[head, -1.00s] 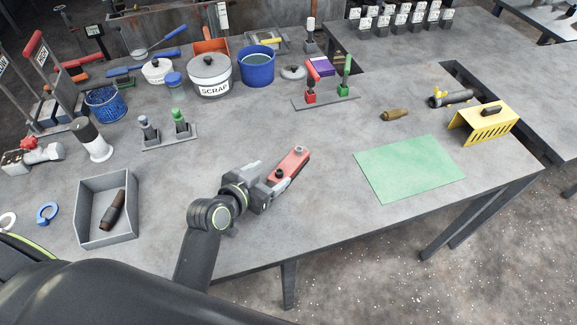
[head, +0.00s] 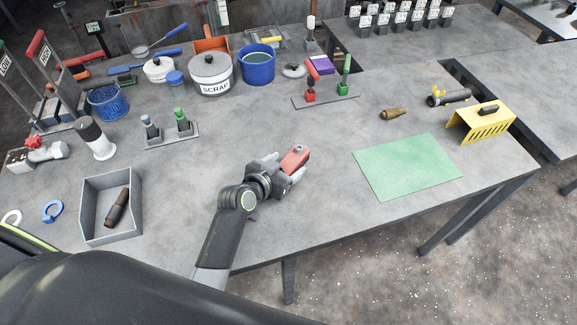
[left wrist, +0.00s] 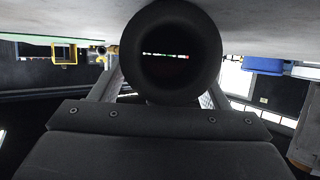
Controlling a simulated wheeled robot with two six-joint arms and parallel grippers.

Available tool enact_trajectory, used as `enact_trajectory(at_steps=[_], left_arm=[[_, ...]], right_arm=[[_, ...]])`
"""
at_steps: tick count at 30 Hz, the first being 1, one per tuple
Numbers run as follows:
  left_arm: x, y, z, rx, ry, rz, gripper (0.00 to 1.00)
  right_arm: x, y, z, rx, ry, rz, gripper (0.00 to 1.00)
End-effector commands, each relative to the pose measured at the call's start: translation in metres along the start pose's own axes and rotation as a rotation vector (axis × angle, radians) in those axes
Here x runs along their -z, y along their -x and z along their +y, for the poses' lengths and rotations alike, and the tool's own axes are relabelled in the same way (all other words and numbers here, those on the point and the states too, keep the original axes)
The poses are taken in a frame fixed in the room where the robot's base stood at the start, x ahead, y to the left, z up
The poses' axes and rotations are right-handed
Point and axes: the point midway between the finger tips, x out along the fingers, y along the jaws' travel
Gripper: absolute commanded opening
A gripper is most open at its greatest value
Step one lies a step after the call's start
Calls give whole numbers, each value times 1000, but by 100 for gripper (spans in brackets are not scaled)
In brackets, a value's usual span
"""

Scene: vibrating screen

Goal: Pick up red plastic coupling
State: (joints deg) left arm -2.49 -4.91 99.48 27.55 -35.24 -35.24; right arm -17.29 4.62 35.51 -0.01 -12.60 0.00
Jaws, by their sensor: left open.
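The red plastic coupling (head: 295,159) lies on the grey table in the middle of the head view, with a small dark knob on its far end. My left gripper (head: 288,167) is open, and its fingers reach along the coupling's sides. The gripper hides the near part of the coupling. In the left wrist view a dark, shadowed round tube end with a see-through bore (left wrist: 171,91), apparently the coupling, stands between the fingers. I cannot tell whether the fingers touch it. My right gripper is not in view.
A green mat (head: 408,168) lies to the right, beside a yellow slotted cover (head: 480,124). A grey box (head: 92,234) holding a brown part stands at left. A SCRAP pot (head: 211,76) and blue bucket (head: 257,66) stand behind. The table around the coupling is clear.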

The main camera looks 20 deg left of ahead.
Motion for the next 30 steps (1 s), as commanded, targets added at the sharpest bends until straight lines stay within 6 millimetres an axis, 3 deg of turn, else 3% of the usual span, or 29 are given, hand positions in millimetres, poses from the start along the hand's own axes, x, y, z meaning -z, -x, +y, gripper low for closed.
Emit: enact_trajectory(at_steps=[4, 17, 25, 30], left_arm=[[0, 0, 0, 0, 0, 0, 66], [0, 0, 0, 0, 0, 0, 10], [4, 1, 0, 0, -1, 4, 9], [22, 8, 0, 0, -3, 8, 9]], right_arm=[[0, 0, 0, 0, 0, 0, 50], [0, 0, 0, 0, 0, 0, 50], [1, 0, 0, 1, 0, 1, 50], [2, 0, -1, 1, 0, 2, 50]])
